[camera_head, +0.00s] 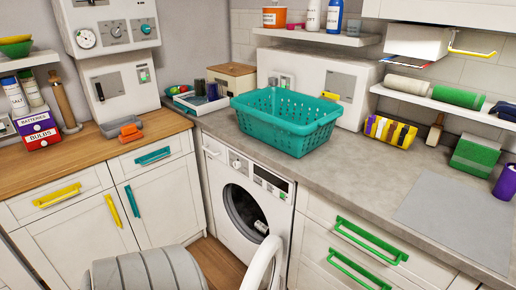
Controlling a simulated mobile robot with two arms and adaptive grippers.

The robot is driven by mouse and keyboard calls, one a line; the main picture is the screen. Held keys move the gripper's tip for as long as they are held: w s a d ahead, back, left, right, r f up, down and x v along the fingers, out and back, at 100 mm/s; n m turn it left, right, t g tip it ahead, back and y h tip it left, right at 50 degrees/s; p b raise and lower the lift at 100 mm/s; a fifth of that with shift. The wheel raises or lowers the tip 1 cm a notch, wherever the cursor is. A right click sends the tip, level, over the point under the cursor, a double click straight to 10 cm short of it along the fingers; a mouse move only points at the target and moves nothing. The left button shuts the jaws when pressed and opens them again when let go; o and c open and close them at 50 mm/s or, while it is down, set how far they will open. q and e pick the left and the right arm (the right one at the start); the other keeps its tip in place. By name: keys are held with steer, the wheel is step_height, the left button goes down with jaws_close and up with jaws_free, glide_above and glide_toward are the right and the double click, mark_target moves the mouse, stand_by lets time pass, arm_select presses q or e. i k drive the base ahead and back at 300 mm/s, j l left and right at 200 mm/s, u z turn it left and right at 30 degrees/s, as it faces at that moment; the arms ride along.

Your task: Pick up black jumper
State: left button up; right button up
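I cannot make out a black jumper for certain in the head view. The white front-loading machine (218,170) stands under the counter, and its round door (262,267) is swung open toward me. Its drum opening (240,208) is dark inside, so dark cloth there cannot be told from shadow. A small pale item (262,228) shows at the lower right of the opening; I cannot tell what it is. A teal laundry basket (290,138) stands on the counter above the machine; its inside looks empty where visible. Neither of my grippers is in view.
Wooden counter (90,160) at left holds a grey-and-orange item (130,132). Right counter has a yellow pack (389,132), green box (474,157) and clear space (410,185). A shelf (450,106) holds rolled cloths. The open door sticks out into the floor space.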

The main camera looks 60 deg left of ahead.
mark_target(262, 227)
steer(key=k+j, duration=0.15)
steer(key=j, duration=0.25)
steer(key=k+j, duration=0.1)
steer(key=j, duration=0.35)
steer(key=k+j, duration=0.15)
steer(key=j, duration=0.25)
steer(key=k+j+z, duration=0.1)
steer(key=j, duration=0.35)
steer(key=k+j, duration=0.15)
steer(key=j, duration=0.25)
steer(key=k+j, duration=0.15)
steer(key=j, duration=0.3)
